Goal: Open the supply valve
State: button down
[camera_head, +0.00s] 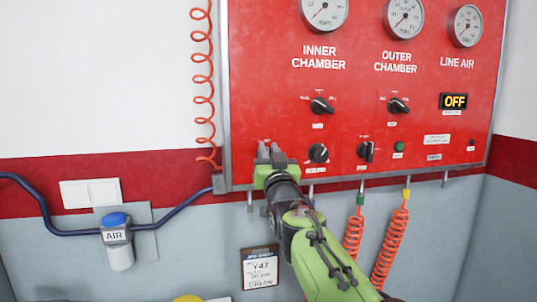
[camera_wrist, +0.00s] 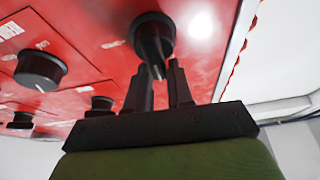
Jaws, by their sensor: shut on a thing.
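My gripper (camera_head: 271,152) is at the lower left corner of the red panel (camera_head: 270,90) in the head view. In the wrist view its two dark fingers (camera_wrist: 159,72) are closed on the narrow handle of a black knob (camera_wrist: 153,35) on the panel. My gripper hides this knob in the head view, and no label for it can be read. Its turn angle cannot be told. The LINE AIR display (camera_head: 455,101) reads OFF.
Other black knobs sit to the right: a lower one (camera_head: 318,153), another lower one (camera_head: 365,150), and upper ones under INNER CHAMBER (camera_head: 321,106) and OUTER CHAMBER (camera_head: 398,106). An orange coiled hose (camera_head: 203,80) hangs left of the panel.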

jog(key=shift+w+d+f+m+g+h+p, duration=0.1)
jog(key=shift+d+f+m+g+h, duration=0.6)
jog(key=shift+m, duration=2.85)
jog(key=shift+s+a+r+m+g+h+p, duration=0.15)
jog(key=shift+m+g+h, duration=0.7)
jog(key=shift+m+h, duration=1.85)
jog(key=shift+w+d+f+m+g+h+p, duration=0.15)
jog(key=shift+d+f+m+g+h, duration=0.45)
jog(key=shift+m, duration=3.85)
jog(key=shift+a+r+y, duration=0.2)
jog(key=shift+a+y, duration=0.05)
jog(key=shift+y, duration=0.05)
jog(key=c, duration=1.2)
grip_release()
jog(key=shift+w, duration=0.1)
jog(key=shift+o, duration=0.6)
jog(key=shift+w+a+f, duration=0.15)
jog(key=s+a+b, duration=0.3)
jog(key=s+b, duration=0.4)
jog(key=s, duration=0.8)
jog(key=shift+s, duration=0.3)
